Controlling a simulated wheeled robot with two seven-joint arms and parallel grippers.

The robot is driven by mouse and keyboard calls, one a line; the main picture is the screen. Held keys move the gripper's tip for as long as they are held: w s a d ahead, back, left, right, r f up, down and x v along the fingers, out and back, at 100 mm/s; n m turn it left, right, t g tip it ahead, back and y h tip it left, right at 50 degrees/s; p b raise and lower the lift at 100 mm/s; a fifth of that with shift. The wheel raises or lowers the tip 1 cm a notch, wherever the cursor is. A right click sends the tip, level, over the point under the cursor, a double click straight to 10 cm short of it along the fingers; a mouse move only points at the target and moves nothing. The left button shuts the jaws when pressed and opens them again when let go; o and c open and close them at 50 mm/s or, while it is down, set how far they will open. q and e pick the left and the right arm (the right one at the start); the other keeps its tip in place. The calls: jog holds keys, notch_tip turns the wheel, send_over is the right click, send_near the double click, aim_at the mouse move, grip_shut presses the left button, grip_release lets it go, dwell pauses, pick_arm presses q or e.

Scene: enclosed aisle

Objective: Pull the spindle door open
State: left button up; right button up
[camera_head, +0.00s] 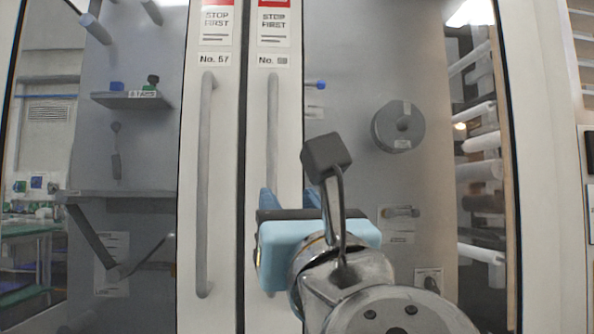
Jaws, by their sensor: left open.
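Two glass doors meet at white frames in the middle. The left door's long grey vertical handle (206,180) is in full view under the label No. 57. The right door's matching handle (273,130) shows in its upper part; its lower part is hidden behind my left gripper. My left gripper (289,200), light blue and dark, is open in front of the right door, its fingers pointing toward it. One finger overlaps the right handle in the picture; I cannot tell whether it touches it. Both doors look shut. My right gripper is not in view.
Behind the glass are a grey shelf (132,100), a grey round spool (398,126) and several white rolls (482,143) at the right. A white frame post (548,160) stands at the right. Green tables show at the far left.

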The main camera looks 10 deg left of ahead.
aim_at(273, 177)
pick_arm(q)
jog(key=p+x, duration=0.3)
jog(key=x, duration=0.8)
jog(key=shift+w+a, duration=0.1)
jog(key=shift+w, duration=0.05)
grip_shut()
